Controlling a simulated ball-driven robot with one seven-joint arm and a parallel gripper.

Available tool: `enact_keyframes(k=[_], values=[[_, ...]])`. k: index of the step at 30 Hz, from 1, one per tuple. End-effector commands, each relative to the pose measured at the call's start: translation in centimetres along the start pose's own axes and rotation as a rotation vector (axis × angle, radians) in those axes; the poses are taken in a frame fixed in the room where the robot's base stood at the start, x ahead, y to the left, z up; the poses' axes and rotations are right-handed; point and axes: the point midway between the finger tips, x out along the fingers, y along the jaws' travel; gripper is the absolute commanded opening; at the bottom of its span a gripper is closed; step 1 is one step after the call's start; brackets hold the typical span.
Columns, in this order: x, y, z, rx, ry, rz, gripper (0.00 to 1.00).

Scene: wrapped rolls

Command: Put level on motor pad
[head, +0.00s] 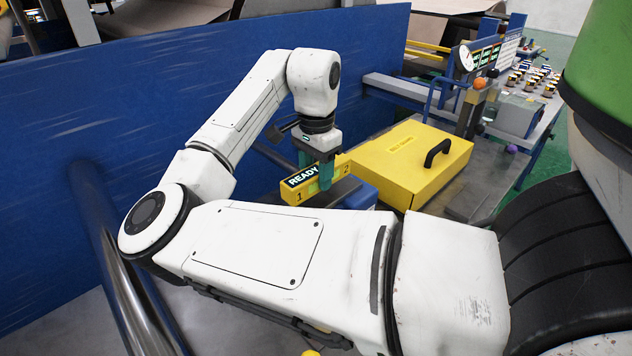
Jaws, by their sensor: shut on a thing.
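My gripper (317,172) points down at the end of my white arm, its two teal fingers on either side of a yellow bar. The bar, which looks like the level (340,168), is boxy and yellow, with a black "READY" label and the numbers 1 and 2. My gripper is shut on it. A blue block (362,196), perhaps the motor or its pad, shows just right of and below the bar. My forearm hides the lower part of this area, so I cannot tell whether the bar touches anything beneath it.
A yellow case (410,164) with a black handle lies on the grey bench right of my gripper. A blue wall panel (130,120) runs behind my arm. A steel pipe (115,265) stands at left. A gauge (466,57) and a rack of small parts (530,80) are farther right.

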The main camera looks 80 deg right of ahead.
Motion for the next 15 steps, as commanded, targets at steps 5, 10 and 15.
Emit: enact_keyframes(k=[5, 10, 15], values=[[2.3, 0.0, 0.1, -0.002, 0.0, 0.002, 0.04], [3.0, 0.0, 0.0, -0.001, 0.0, 0.0, 0.04], [3.0, 0.0, 0.0, -0.001, 0.001, 0.0, 0.04]])
